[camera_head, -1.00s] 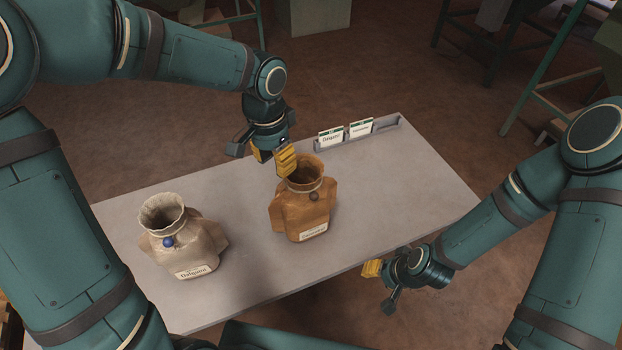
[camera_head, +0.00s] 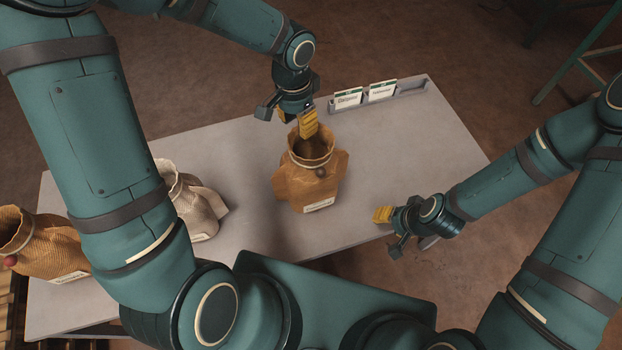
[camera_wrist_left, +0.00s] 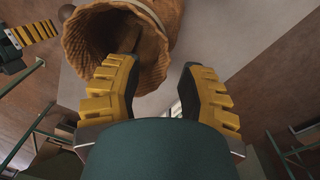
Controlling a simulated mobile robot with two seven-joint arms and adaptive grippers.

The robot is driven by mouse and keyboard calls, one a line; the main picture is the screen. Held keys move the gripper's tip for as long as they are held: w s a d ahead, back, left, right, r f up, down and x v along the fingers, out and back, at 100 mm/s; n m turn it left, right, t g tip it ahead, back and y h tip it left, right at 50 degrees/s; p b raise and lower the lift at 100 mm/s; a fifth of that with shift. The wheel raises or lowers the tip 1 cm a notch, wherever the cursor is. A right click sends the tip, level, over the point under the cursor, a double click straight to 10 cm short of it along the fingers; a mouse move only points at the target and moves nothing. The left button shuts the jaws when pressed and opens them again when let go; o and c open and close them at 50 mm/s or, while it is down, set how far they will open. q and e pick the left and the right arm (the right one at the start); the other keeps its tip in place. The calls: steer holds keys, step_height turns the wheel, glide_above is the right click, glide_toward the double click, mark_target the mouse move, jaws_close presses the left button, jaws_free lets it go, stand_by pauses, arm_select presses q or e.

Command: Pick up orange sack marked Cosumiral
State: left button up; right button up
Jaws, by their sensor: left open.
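An orange-brown sack (camera_head: 308,186) stands upright on the grey table, its open mouth gathered by a band with a dark bead. Its white label is too small to read. My left gripper (camera_head: 296,122) is open and empty at the far side of the sack's mouth. In the left wrist view the two yellow-padded fingers (camera_wrist_left: 157,64) are spread, with the sack's open mouth (camera_wrist_left: 75,45) in front and to the left; I cannot tell whether they touch it. My right gripper (camera_head: 388,228) is beside the table's near right edge, away from the sack; its opening is unclear.
A pale sack (camera_head: 200,212) stands left, partly behind my arm. Another orange-brown sack (camera_head: 45,248) with a red bead stands at the table's far left. A grey holder (camera_head: 408,88) with two cards lies along the back edge. The table (camera_head: 420,150) is clear right of the middle sack.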

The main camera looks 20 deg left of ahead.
mark_target(299, 144)
arm_select(q)
steer(key=shift+f+b, duration=0.4)
steer(key=shift+f, duration=2.35)
jaws_close()
